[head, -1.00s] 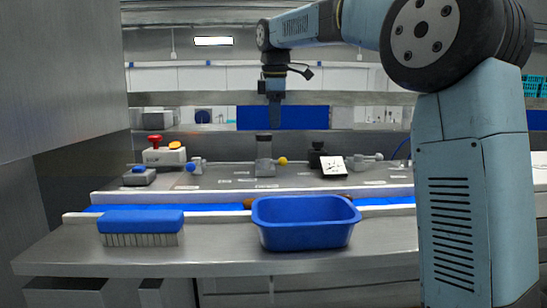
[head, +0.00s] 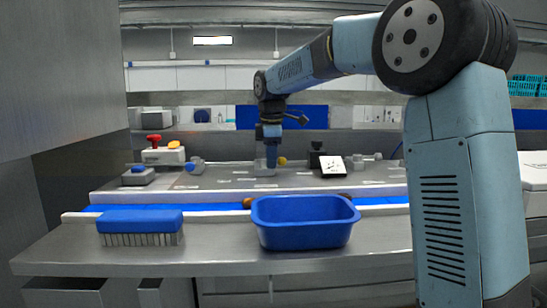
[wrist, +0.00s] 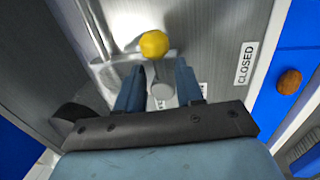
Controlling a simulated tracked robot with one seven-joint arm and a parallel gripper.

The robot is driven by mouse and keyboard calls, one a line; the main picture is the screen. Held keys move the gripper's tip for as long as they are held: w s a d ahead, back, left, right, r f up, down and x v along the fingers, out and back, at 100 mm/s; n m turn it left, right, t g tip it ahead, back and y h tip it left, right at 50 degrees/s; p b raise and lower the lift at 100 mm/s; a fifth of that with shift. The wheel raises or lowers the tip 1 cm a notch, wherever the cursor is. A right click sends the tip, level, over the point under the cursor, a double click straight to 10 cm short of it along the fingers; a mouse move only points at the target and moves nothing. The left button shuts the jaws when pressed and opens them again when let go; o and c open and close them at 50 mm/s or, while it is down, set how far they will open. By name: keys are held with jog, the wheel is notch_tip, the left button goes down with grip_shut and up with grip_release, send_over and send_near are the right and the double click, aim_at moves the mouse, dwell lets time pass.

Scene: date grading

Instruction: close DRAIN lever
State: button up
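A lever with a yellow knob (head: 282,161) stands on the steel counter behind the belt. The knob also shows in the wrist view (wrist: 153,44), with a grey rod and round grey end below it. My gripper (head: 271,164) points down in front of this lever and hides part of it. In the wrist view my gripper (wrist: 158,88) is open, its two fingers on either side of the grey rod end. A CLOSED label (wrist: 246,62) lies to the right of the lever. No DRAIN label is readable.
A blue tub (head: 305,236) and a blue brush (head: 140,221) stand at the front edge. A blue belt (head: 380,201) with brown dates (wrist: 289,81) runs behind them. A box with a red button (head: 163,156) and a small dial (head: 332,165) flank the lever.

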grip_shut()
dwell(0.3)
jog(key=shift+r, duration=0.1)
